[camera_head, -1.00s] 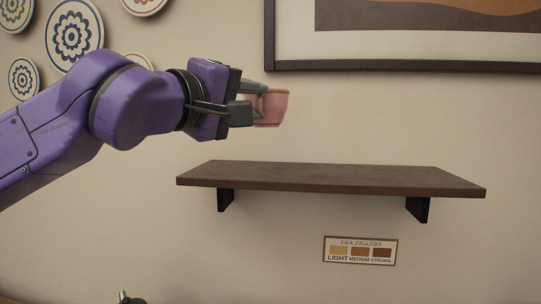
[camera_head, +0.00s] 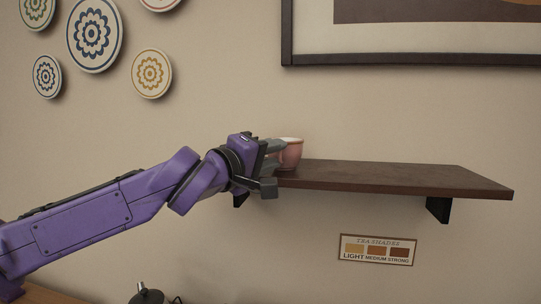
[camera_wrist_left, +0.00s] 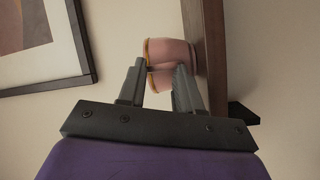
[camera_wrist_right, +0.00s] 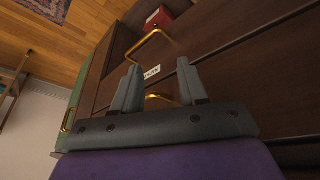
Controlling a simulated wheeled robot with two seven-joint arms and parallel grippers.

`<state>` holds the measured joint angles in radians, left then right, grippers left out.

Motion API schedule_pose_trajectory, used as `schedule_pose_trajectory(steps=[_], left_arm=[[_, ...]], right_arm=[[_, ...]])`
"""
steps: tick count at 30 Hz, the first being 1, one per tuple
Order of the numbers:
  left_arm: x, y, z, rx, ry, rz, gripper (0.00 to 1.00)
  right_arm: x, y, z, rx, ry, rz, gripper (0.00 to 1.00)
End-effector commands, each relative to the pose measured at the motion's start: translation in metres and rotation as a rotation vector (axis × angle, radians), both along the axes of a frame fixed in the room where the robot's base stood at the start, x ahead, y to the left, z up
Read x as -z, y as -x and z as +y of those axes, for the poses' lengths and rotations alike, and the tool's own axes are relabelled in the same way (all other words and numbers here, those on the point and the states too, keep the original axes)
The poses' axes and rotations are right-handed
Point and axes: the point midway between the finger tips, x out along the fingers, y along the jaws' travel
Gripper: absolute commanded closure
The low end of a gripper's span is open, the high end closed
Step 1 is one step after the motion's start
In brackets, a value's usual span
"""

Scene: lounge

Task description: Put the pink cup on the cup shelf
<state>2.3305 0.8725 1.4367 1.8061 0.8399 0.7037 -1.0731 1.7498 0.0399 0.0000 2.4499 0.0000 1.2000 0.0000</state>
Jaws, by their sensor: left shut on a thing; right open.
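The pink cup (camera_head: 291,154) is upright at the left end of the dark brown cup shelf (camera_head: 400,178) in the head view. Its base looks level with the shelf top; whether it touches is hard to tell. My left gripper (camera_head: 272,166) is shut on the cup from the left, and its fingers hide part of it. In the left wrist view the cup (camera_wrist_left: 170,62) sits between the fingertips, close beside the shelf board (camera_wrist_left: 206,60). My right gripper (camera_wrist_right: 160,85) shows only in the right wrist view, open and empty in front of dark drawers.
The shelf is bare to the right of the cup. A framed picture (camera_head: 420,62) hangs above and decorative plates (camera_head: 94,36) hang at the upper left. A tea shades sign (camera_head: 377,250) is below. A dark pot-like object (camera_head: 148,294) shows at the bottom edge.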

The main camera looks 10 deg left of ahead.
Motion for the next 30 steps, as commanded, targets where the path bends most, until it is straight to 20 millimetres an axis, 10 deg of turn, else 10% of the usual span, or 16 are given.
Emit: schedule_pose_trajectory(steps=[3,13,30], left_arm=[[0.001,0.000,0.000,0.000,0.000,0.000,0.40],[-0.002,0.002,0.001,-0.001,0.001,-0.001,0.40],[0.003,0.105,0.051,-0.001,0.001,-0.001,0.40]], right_arm=[[0.000,0.000,0.000,0.000,0.000,0.000,0.57],[0.000,0.000,0.000,0.000,0.000,0.000,0.57],[0.030,0.000,0.000,0.000,0.000,0.000,0.57]])
